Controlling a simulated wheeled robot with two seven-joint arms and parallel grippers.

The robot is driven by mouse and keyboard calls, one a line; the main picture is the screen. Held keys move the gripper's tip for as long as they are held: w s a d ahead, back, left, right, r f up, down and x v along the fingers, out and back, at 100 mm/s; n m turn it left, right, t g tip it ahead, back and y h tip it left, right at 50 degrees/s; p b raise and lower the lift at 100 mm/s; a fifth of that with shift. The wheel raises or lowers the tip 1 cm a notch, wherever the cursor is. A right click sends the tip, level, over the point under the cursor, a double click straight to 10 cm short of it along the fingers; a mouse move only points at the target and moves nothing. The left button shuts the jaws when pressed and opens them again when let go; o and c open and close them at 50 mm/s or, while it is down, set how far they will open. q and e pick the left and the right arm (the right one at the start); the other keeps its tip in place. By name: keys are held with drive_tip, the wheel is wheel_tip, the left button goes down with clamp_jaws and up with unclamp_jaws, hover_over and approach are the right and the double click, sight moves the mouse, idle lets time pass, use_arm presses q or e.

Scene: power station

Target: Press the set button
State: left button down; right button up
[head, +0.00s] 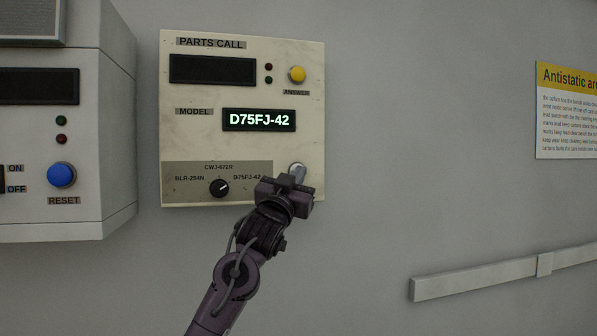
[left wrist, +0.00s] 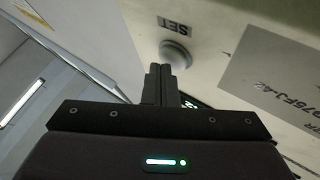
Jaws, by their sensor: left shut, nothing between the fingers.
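The set button is a pale round knob (left wrist: 176,53) beside the SET label in the left wrist view. In the head view its pale top (head: 296,167) shows at the lower right of the cream PARTS CALL panel (head: 210,150), partly covered by my gripper. My left gripper (head: 298,178) is shut and empty, right in front of the button. In the left wrist view its closed fingertips (left wrist: 160,69) are close to the button's edge. I cannot tell whether they touch it. My right gripper is not in view.
The panel also has a yellow ANSWER button (head: 298,74), a black selector dial (head: 219,188) and a lit display (head: 259,120) reading D75FJ-42. A box with a blue RESET button (head: 61,175) stands at left. A grey rail (head: 480,278) runs along the wall at lower right.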

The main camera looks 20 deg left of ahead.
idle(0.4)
use_arm(q)
drive_tip(key=shift+s+d+b, duration=0.4)
drive_tip(key=shift+s+b, duration=0.05)
drive_tip(key=shift+s, duration=0.2)
drive_tip(key=shift+f, duration=0.1)
drive_tip(key=s+d+b, duration=0.1)
drive_tip(key=s, duration=0.1)
drive_tip(key=s+d+b, duration=0.1)
drive_tip(key=s, duration=0.1)
drive_tip(key=shift+d, duration=0.4)
idle(0.5)
